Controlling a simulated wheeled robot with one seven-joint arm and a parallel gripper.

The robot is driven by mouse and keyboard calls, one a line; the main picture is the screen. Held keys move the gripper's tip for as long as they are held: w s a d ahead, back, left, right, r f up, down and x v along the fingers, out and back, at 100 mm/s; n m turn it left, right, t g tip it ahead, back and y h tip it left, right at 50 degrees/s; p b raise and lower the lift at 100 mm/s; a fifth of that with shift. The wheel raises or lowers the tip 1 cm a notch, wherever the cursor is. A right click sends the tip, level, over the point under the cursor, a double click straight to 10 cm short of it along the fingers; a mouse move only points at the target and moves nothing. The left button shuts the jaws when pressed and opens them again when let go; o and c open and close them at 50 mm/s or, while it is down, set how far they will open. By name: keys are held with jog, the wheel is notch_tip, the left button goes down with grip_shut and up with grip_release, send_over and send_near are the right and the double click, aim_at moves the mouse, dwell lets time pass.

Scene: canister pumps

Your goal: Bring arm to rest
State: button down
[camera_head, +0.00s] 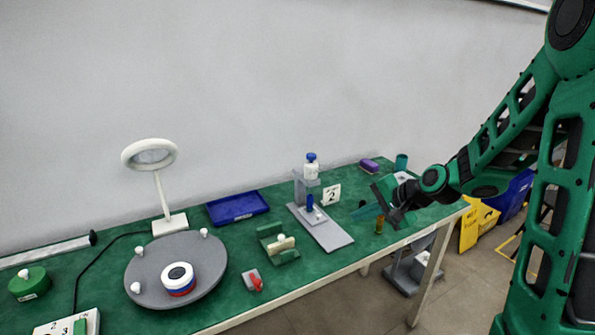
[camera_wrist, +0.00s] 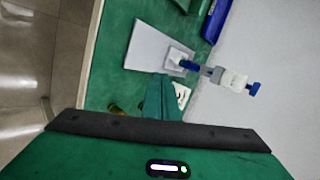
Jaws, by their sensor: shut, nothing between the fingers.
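My gripper (camera_head: 372,212) hangs over the right part of the green table (camera_head: 340,225) in the head view, at the end of my green arm. Its fingers are shut and hold nothing. In the wrist view the shut green fingers (camera_wrist: 163,98) point toward the grey pump stand. The pump stand (camera_head: 328,232) stands left of the gripper, with a blue-capped white canister (camera_head: 311,168) on its upper part. The stand's base plate also shows in the wrist view (camera_wrist: 152,48). The gripper appears apart from the stand.
A number card (camera_head: 331,195), a purple block (camera_head: 369,165) and a teal cup (camera_head: 402,161) are nearby. A blue tray (camera_head: 238,208), a grey turntable (camera_head: 205,252) and a lamp (camera_head: 160,190) are at left.

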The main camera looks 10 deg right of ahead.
jog(key=s+d+r+n+g+h, duration=0.1)
jog(key=s+d+g, duration=0.1)
jog(key=s, duration=0.9)
jog(key=s+d+r+n+g+h, duration=0.2)
jog(key=s+d, duration=0.3)
jog(key=s, duration=0.7)
jog(key=s+d+r+n+g+h, duration=0.1)
jog(key=s+d+r+g+h, duration=0.1)
jog(key=s, duration=1)
jog(key=shift+d+r+n+g, duration=0.15)
jog(key=shift+d+n+g, duration=0.25)
jog(key=shift+d+g, duration=0.6)
jog(key=shift+w+d, duration=0.15)
jog(key=shift+w+f, duration=0.25)
jog(key=shift+w, duration=0.25)
